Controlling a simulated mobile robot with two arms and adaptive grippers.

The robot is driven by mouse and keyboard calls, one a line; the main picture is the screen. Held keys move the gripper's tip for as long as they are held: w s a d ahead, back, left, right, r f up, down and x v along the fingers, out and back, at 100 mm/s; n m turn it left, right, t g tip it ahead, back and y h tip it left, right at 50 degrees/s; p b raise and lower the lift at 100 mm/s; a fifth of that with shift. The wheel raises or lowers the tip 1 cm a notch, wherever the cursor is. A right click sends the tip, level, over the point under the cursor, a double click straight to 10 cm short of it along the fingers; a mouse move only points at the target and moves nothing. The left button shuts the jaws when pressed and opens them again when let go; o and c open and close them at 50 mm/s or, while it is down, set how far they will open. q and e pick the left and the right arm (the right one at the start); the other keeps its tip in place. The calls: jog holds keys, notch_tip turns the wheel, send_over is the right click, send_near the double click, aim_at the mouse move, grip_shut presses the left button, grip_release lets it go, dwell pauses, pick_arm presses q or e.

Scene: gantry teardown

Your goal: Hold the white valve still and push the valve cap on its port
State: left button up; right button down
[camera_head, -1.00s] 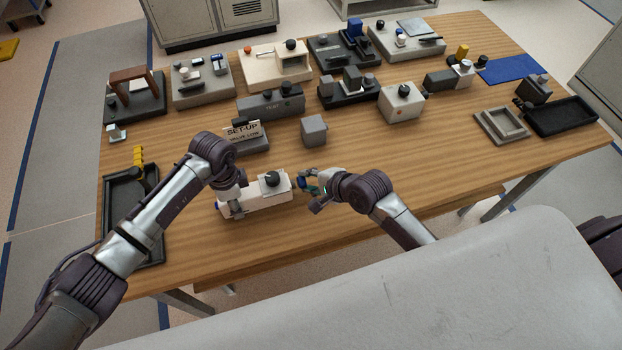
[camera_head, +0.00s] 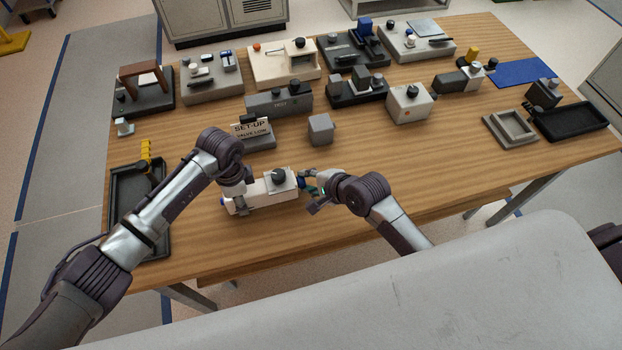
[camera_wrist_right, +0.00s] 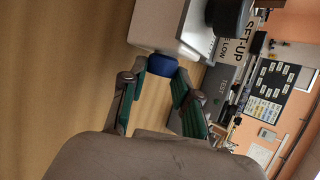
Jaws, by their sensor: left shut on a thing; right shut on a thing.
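The white valve (camera_head: 266,189), a long block with a black knob (camera_head: 279,175) on top, lies near the table's front edge. My left gripper (camera_head: 241,204) is shut on the valve's left part from above; its fingertips are small in the head view. My right gripper (camera_head: 308,184) is at the valve's right end, shut on the blue valve cap (camera_wrist_right: 162,66). In the right wrist view, the cap sits between the fingertips against the white valve's end face (camera_wrist_right: 160,42). The port is hidden, so I cannot tell how deep the cap sits.
A grey cube (camera_head: 320,128) and a "SET-UP" sign block (camera_head: 252,131) stand behind the valve. A black tray (camera_head: 125,195) lies at the left. Several fixtures fill the back of the table. The wood right of my right gripper is clear.

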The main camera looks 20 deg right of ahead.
jog(key=shift+a, duration=0.35)
jog(key=c, duration=0.8)
grip_release()
jog(key=shift+o, duration=0.2)
jog(key=shift+d, duration=0.1)
jog(key=s+d+r, duration=0.7)
jog(key=s+d, duration=0.1)
jog(key=shift+d+r, duration=0.3)
jog(key=shift+r, duration=0.05)
